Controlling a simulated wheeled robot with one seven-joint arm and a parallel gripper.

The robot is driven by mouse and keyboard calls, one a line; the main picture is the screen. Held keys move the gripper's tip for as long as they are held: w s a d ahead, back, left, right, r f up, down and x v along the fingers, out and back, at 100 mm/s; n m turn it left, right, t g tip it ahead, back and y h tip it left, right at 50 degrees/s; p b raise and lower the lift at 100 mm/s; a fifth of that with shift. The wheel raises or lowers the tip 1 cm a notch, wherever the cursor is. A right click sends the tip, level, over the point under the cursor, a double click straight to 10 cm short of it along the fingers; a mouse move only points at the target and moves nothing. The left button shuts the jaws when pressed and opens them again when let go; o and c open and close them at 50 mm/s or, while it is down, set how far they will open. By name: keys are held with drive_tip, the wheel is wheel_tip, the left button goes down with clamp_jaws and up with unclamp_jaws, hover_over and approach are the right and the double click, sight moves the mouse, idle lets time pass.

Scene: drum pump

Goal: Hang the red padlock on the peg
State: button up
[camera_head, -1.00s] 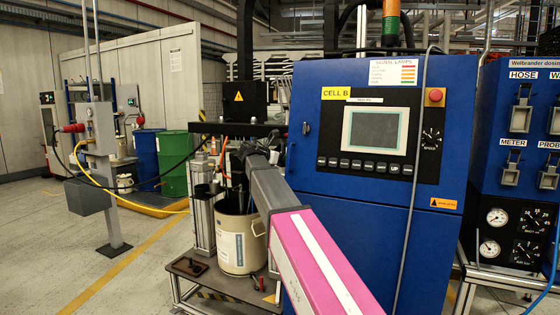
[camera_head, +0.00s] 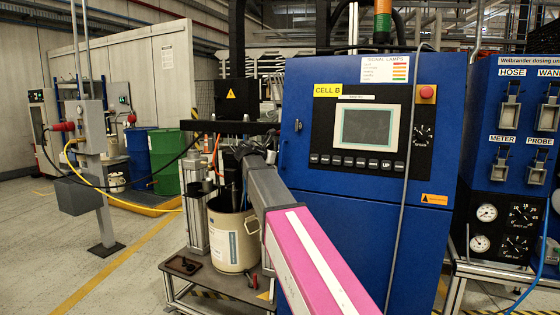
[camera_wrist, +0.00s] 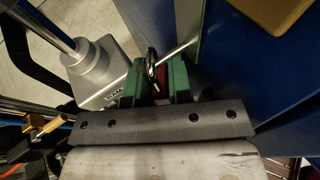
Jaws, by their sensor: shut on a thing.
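In the wrist view my gripper (camera_wrist: 156,88) has green jaw pads closed on the red padlock (camera_wrist: 162,73). Only a little of its red body shows between the pads. Its dark shackle loop sticks out beyond the jaws. A thin, pale rod (camera_wrist: 180,50) runs close by the shackle. I cannot tell whether it is the peg, or whether it passes through the loop or behind it. In the head view the padlock and gripper cannot be made out at the far end of my pink and grey arm.
A grey housing with a metal rod (camera_wrist: 100,75) lies close left of the jaws. A blue cabinet (camera_head: 330,235) stands right of the arm. A drum (camera_head: 232,240) stands on a low trolley (camera_head: 205,285). Open floor (camera_head: 45,245) lies to the left.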

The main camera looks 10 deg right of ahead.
drive_tip(key=o, duration=0.7)
drive_tip(key=shift+o, duration=0.6)
drive_tip(key=shift+s, duration=0.15)
drive_tip(key=v, duration=1)
